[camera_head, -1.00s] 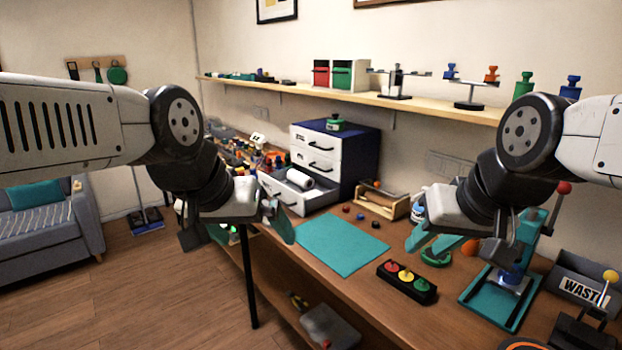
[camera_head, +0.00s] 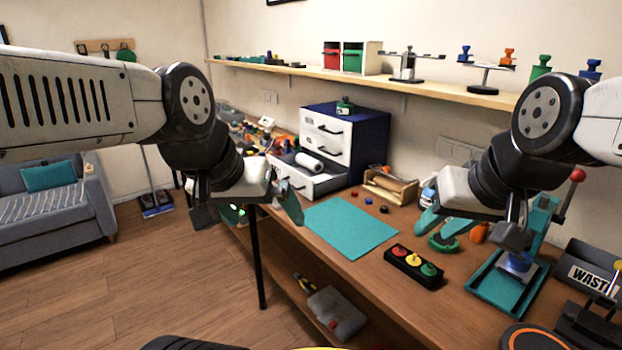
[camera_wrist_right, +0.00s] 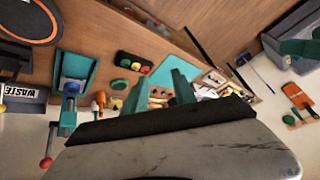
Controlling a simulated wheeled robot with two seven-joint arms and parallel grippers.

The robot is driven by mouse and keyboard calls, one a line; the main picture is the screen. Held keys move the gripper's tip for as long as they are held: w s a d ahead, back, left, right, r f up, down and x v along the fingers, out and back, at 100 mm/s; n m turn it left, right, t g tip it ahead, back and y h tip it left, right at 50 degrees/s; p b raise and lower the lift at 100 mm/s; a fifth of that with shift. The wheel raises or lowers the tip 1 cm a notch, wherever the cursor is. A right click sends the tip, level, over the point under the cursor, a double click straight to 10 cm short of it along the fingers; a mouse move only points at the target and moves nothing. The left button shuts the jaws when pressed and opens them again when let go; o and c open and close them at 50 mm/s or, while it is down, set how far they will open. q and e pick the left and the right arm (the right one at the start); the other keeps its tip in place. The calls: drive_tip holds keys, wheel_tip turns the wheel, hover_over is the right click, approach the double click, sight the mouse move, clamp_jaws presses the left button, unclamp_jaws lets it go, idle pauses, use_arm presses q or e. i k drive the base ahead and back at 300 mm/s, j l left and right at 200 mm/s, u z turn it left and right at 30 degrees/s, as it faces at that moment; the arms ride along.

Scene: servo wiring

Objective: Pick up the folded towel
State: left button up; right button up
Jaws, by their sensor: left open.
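No towel can be made out with certainty. A striped grey-and-white cloth (camera_head: 45,208) lies flat over the seat of the grey sofa at the far left; I cannot tell if it is a folded towel. My left gripper (camera_head: 247,207) is open and empty, in front of the workbench's left end and well apart from the sofa. My right gripper (camera_head: 472,226) is open and empty above the bench, near the green tray; its two teal fingers also stand apart in the right wrist view (camera_wrist_right: 161,92).
The workbench (camera_head: 385,285) holds a teal mat (camera_head: 350,229), a three-button box (camera_head: 414,266), a drawer unit (camera_head: 362,140) and a green tray (camera_head: 490,290). A grey item (camera_head: 335,310) lies on the lower shelf. The wooden floor (camera_head: 150,280) towards the sofa (camera_head: 60,230) is clear.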

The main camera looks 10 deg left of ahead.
sight(317, 179)
drive_tip(key=i+j, duration=1.2)
drive_tip(key=i, duration=0.1)
